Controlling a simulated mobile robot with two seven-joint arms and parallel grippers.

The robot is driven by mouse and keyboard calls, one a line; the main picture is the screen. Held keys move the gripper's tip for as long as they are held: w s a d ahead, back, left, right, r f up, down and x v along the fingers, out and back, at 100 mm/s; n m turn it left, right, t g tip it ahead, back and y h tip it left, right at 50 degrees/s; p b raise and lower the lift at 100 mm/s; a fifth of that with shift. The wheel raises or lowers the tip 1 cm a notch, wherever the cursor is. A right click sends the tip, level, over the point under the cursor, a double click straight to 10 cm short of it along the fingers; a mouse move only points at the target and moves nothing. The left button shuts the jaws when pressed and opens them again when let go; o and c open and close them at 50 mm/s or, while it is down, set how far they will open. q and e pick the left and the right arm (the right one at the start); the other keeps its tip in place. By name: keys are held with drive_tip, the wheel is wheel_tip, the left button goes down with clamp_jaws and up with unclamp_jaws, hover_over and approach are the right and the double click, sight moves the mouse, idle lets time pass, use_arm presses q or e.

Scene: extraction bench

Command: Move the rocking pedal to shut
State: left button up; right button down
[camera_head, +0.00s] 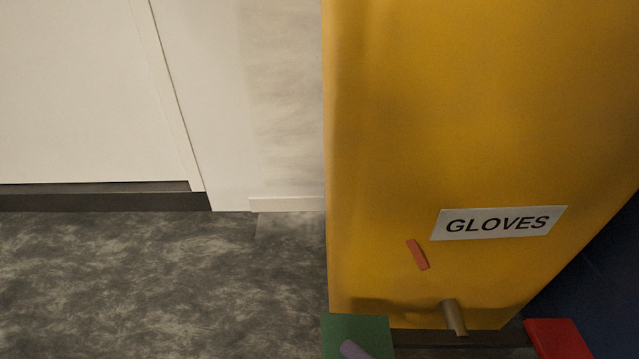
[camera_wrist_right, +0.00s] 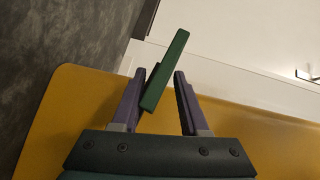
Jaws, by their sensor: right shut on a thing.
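The rocking pedal is at the foot of a yellow cabinet in the head view. It has a green pad (camera_head: 362,328) on the left and a red pad (camera_head: 558,338) on the right, with a dark gap between. My right gripper's purple fingertip (camera_head: 352,349) shows over the green pad at the bottom edge. In the right wrist view the green pad (camera_wrist_right: 166,68) is edge-on between the purple fingers of my right gripper (camera_wrist_right: 160,78), which is shut on it. The red pad is outside that view. My left gripper is not in view.
The yellow cabinet (camera_head: 440,120) bears a GLOVES label (camera_head: 498,222), an orange-red strip (camera_head: 418,254) and a short brownish peg (camera_head: 453,317) near its bottom edge. White panels (camera_head: 90,90) stand behind at left. The grey floor (camera_head: 150,280) at left is clear.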

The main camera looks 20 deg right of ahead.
drive_tip(key=c, duration=0.9)
unclamp_jaws()
drive_tip(key=shift+w+a+r, duration=0.1)
drive_tip(key=shift+a+r, duration=0.05)
drive_tip(key=shift+r, duration=0.15)
drive_tip(key=shift+f, duration=0.1)
drive_tip(key=shift+d+f, duration=0.1)
drive_tip(key=shift+d, duration=0.15)
drive_tip(key=p+v, duration=0.1)
drive_tip(key=v, duration=0.9)
drive_tip(key=shift+f+p, duration=0.1)
drive_tip(key=shift+p, duration=0.25)
